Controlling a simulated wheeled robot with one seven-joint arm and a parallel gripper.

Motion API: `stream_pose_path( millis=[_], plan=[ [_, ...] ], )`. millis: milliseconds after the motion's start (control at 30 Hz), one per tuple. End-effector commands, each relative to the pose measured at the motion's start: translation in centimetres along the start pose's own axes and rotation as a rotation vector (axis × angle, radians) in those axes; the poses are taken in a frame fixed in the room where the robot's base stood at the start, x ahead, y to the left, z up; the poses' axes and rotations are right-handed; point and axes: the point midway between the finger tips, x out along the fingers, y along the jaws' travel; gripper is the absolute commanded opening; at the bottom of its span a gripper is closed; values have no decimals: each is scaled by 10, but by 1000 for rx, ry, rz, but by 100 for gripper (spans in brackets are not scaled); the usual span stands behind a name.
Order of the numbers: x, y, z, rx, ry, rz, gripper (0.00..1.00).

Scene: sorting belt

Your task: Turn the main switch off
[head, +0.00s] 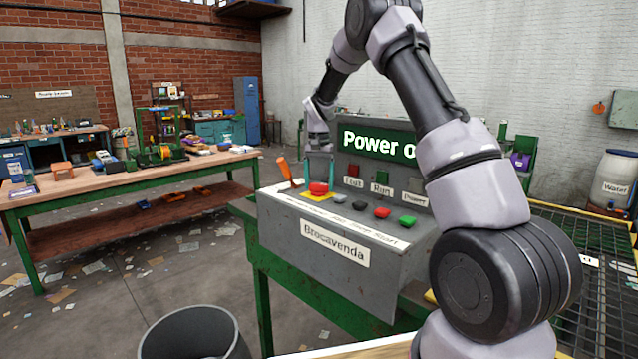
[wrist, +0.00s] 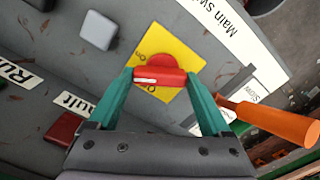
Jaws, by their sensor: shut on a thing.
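The main switch is a red handle on a round red base (wrist: 163,61) over a yellow plate (wrist: 185,50), beside a label starting "Main Sw". In the head view its red handle (head: 318,188) is at the left of the grey console's sloped top. My gripper (wrist: 160,78) has its two green fingers closed on the ends of the red handle, which lies crosswise between them in the wrist view. The plate's lettering is partly hidden. The dark green display (head: 375,143) reads "Power o"; my arm hides the rest.
An orange lever (wrist: 272,123) stands close beside my right finger in the wrist view. A grey button (wrist: 98,30) and a dark red lamp (wrist: 64,128) are near. Several buttons line the console (head: 290,235). A dark bin (head: 195,335) stands in front.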

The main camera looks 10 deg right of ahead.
Motion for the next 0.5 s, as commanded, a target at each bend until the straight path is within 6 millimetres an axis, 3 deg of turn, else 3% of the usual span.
stream_pose_path(
  millis=[500],
  plan=[
    [-1, 0, -2, -491, 2, -1, 27]
  ],
)
